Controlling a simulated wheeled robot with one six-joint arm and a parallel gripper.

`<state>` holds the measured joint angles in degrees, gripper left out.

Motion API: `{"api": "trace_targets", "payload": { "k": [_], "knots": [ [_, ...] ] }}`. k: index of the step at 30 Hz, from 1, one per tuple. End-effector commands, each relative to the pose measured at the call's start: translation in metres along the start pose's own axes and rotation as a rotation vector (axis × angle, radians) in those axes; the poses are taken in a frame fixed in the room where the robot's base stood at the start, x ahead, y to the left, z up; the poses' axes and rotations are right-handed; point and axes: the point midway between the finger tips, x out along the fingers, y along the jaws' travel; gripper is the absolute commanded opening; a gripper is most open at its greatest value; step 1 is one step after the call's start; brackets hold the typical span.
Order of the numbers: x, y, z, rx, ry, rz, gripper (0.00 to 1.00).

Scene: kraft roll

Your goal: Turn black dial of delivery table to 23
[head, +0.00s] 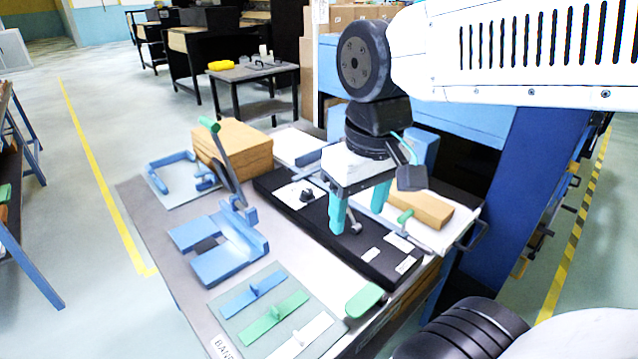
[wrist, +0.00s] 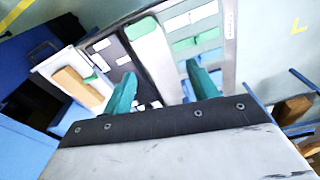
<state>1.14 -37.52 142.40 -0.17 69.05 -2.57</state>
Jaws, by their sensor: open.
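The black dial (head: 306,195) sits on a white plate on the long black panel (head: 275,184) of the delivery table (head: 185,268). Its reading is too small to make out. My gripper (head: 358,212) is open, with two teal fingers spread above the black panel, to the right of the dial and apart from it. A small grey lever (head: 354,227) shows between and below the fingers. In the wrist view, my gripper (wrist: 161,74) is empty between its fingers, over the table with the panel (wrist: 112,56); I cannot pick out the dial there.
A blue fixture (head: 218,252) and a board with blue, green and white strips (head: 262,312) lie at the left and front. Cardboard boxes (head: 232,148) stand at the back with a green-tipped lever in front. A small brown box (head: 422,208) lies right of my gripper.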

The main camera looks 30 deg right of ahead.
Motion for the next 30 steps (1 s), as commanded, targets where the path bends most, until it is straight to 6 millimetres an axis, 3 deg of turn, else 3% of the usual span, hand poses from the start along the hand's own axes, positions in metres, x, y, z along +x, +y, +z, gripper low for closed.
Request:
{"api": "trace_targets", "payload": {
  "k": [8, 14, 18, 24, 30],
  "knots": [
    [0.005, 0.025, -0.126, -0.085, -0.039, 0.0, 0.59],
    [0.042, 0.056, -0.218, -0.152, -0.062, -0.004, 0.59],
    [0.085, 0.082, -0.277, -0.197, -0.077, -0.009, 0.59],
    [0.156, 0.12, -0.339, -0.253, -0.095, -0.017, 0.59],
    [0.203, 0.142, -0.368, -0.288, -0.103, -0.022, 0.59]
  ]
}}
